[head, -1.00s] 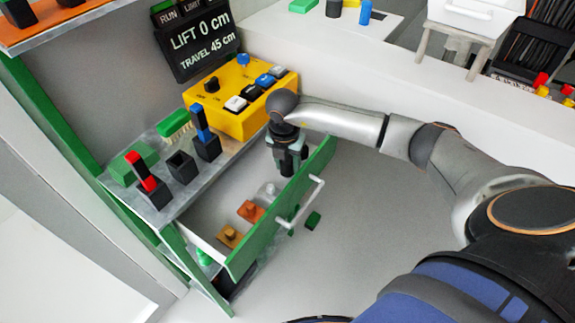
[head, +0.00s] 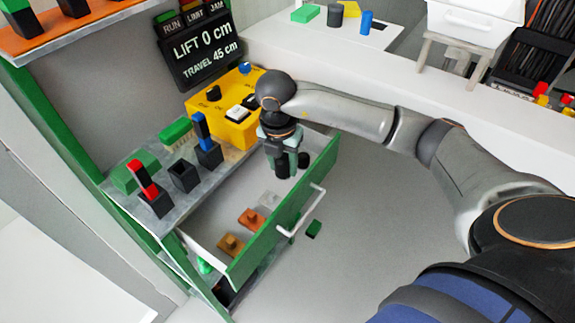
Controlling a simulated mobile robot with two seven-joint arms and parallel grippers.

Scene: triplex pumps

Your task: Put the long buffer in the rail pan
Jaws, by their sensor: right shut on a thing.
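My right gripper (head: 287,158) is shut on a dark thing (head: 282,167) that I take to be the long buffer. Its ends are partly hidden by the fingers, so its full shape does not show. The gripper points down over the far end of an open green-fronted drawer (head: 292,212). Nearer in the drawer lie a brown block (head: 230,246), an orange block (head: 251,219) and a pale block (head: 269,201), each seemingly with a knob. I cannot tell for sure which thing is the rail pan. My left gripper is not in view.
A shelf above the drawer holds a yellow control box (head: 229,121), a green brush (head: 175,131) and black holders with a red-topped (head: 147,177) and a blue-topped lever (head: 201,128). The floor on the right is clear.

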